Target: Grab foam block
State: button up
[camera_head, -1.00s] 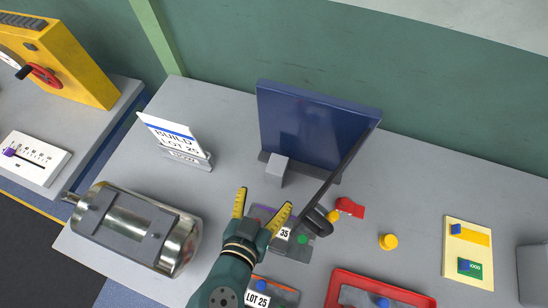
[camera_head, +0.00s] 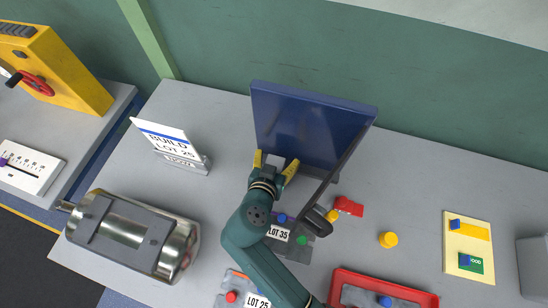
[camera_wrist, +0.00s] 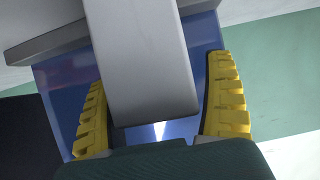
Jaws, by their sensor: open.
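The grey foam block (camera_wrist: 140,60) fills the middle of the wrist view, between my two yellow fingers. A gap shows between the block and the right finger, and the left finger is close beside it. In the head view my gripper (camera_head: 275,162) is open, around the block's place at the foot of the upright dark blue panel (camera_head: 300,125). There the block is mostly hidden by my gripper.
A LOT 35 plate (camera_head: 279,234) with coloured buttons and a dark bar slanting to the panel are right of my arm. A silver cylinder (camera_head: 120,235) and a BUILD LOT 25 sign (camera_head: 168,145) stand left. A red tray (camera_head: 385,280) lies front right.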

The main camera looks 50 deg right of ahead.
jog(key=c, duration=1.3)
jog(key=shift+r, duration=0.1)
jog(key=shift+c, duration=0.2)
jog(key=shift+r, duration=0.1)
